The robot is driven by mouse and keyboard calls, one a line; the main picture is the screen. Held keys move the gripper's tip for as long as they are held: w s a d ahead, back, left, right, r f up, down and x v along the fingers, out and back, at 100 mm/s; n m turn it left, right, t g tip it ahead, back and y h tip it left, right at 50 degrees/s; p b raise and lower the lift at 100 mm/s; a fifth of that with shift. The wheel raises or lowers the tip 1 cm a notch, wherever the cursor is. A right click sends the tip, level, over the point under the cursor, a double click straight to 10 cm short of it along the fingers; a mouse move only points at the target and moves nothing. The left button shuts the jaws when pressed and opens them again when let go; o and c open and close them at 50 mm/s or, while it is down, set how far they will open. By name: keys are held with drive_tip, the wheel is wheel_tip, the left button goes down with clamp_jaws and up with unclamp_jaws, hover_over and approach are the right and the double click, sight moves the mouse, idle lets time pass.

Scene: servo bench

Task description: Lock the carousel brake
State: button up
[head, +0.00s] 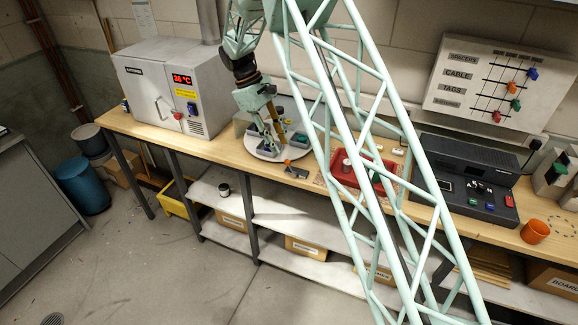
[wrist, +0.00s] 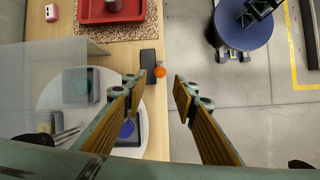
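The carousel (head: 247,146) is a round pale disc on the bench carrying several bins; part of the disc (wrist: 48,98) shows at the left of the wrist view. The brake is a small black piece (head: 298,172) with an orange knob (head: 287,162), beside the carousel at the bench's front edge. In the wrist view the black piece (wrist: 148,62) and orange knob (wrist: 160,72) lie in line with the gap between my fingertips. My gripper (wrist: 159,80) is open and empty. In the head view my gripper (head: 277,144) points down over the carousel's front. Its height above the knob is unclear.
A red tray (head: 345,180) stands right of the brake, with a black console (head: 465,180) farther right. A white oven (head: 170,88) stands left of the carousel. A clear panel (wrist: 65,50) borders the carousel in the wrist view. Open floor lies in front of the bench.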

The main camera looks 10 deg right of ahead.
sight(287, 160)
drive_tip(key=shift+x, duration=5.55)
clamp_jaws()
